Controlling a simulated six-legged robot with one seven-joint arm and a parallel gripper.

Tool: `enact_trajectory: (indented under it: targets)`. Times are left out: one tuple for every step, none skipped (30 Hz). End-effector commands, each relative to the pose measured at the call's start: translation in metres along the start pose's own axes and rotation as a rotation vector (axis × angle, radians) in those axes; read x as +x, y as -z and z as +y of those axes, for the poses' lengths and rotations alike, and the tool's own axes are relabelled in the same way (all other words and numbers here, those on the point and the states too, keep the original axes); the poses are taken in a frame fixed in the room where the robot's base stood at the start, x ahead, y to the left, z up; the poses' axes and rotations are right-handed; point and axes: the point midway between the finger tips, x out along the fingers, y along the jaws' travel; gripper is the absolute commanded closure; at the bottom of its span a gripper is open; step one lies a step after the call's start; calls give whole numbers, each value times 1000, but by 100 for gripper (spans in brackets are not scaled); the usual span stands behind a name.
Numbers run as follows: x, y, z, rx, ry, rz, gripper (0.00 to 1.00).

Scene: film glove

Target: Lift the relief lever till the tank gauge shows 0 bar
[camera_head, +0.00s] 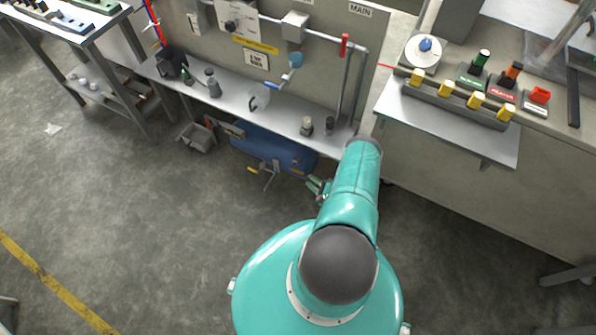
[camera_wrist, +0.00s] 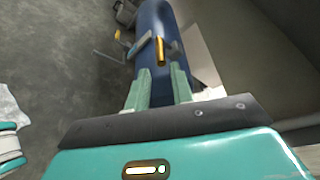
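The blue tank (camera_head: 272,150) lies under the bench in the head view. It also fills the top middle of the wrist view (camera_wrist: 152,18). A brass-coloured cylindrical piece (camera_wrist: 160,50) stands in front of the tank, just beyond and between my fingertips. A grey flat piece (camera_wrist: 138,47) is just left of it; I cannot tell which part is the relief lever. My gripper (camera_wrist: 160,71) is open, with nothing seen between its fingers. It also shows beside the tank's right end in the head view (camera_head: 318,187), partly hidden by my arm. I cannot make out a readable tank gauge.
The grey bench shelf (camera_head: 235,103) overhangs the tank. A yellow-handled fitting (camera_head: 262,176) sticks out low in front of it. A grey bin (camera_head: 197,137) stands at its left. A cabinet (camera_head: 440,185) is close on the right. The floor (camera_head: 130,220) at left is mostly clear.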

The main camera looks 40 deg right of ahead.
Motion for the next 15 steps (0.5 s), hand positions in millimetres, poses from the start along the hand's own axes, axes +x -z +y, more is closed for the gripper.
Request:
enact_trajectory:
  targets:
    - [11,0,0,-2,2,-2,77]
    - [17,0,0,-2,1,-1,77]
    - [25,0,0,-1,0,-2,77]
    - [31,0,0,-1,1,-3,77]
    - [37,0,0,-1,0,-2,77]
    - [46,0,0,-2,1,-2,77]
    - [51,0,0,-2,1,-2,77]
    - [57,0,0,-2,0,-1,77]
    - [64,0,-1,-1,1,-1,77]
    - [68,0,-1,-1,1,-1,77]
    - [73,0,0,-2,0,-2,77]
    - [78,0,0,-2,0,-2,77]
    - [81,0,-1,-2,1,-2,77]
    - [84,0,-1,-1,1,-1,77]
    - [86,0,-1,-1,0,-1,77]
